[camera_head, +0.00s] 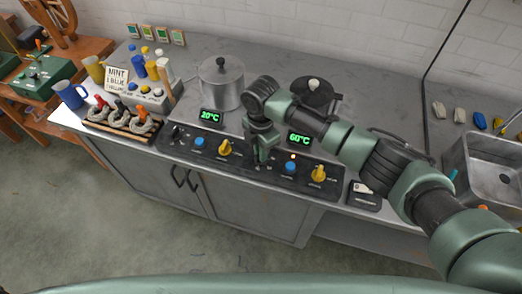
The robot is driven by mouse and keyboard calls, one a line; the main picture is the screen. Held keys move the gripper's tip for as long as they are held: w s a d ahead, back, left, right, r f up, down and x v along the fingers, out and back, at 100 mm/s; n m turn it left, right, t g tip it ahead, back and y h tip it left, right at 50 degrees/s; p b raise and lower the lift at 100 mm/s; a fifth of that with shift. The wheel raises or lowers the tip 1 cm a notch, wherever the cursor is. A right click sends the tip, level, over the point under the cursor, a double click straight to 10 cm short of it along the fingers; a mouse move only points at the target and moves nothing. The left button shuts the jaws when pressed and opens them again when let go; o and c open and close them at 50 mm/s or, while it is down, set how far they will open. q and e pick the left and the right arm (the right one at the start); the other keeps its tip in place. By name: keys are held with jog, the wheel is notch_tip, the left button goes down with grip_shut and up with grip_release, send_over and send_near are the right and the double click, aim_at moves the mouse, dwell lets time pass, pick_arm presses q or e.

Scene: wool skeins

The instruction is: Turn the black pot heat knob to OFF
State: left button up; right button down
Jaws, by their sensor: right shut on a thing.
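The black pot (313,88) stands at the back of the counter, partly hidden behind my right arm. A display reading 60°C (299,139) sits in front of it. The dark control panel (270,176) runs along the counter's front edge. My right gripper (259,163) points down at the panel, left of the blue knob (289,167) and the yellow knob (318,173). It is shut on the black pot heat knob, which it hides almost wholly; I cannot read the knob's setting. A small orange light (293,157) shows above the blue knob. My left gripper is out of view.
A grey metal pot (222,84) with a 20°C display (211,117) stands to the left. Its panel section has a blue knob (199,141) and yellow knob (225,147). Skeins (120,112), bottles and jugs crowd the left end. A sink (488,160) is at the right.

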jog(key=n, duration=0.7)
jog(key=shift+b, duration=0.3)
jog(key=shift+r, duration=0.1)
dwell(0.3)
jog(key=c, duration=1.4)
grip_release()
jog(key=shift+c, duration=0.2)
notch_tip(320, 180, up, 8)
jog(key=shift+f+b, duration=0.15)
jog(key=shift+b, duration=0.7)
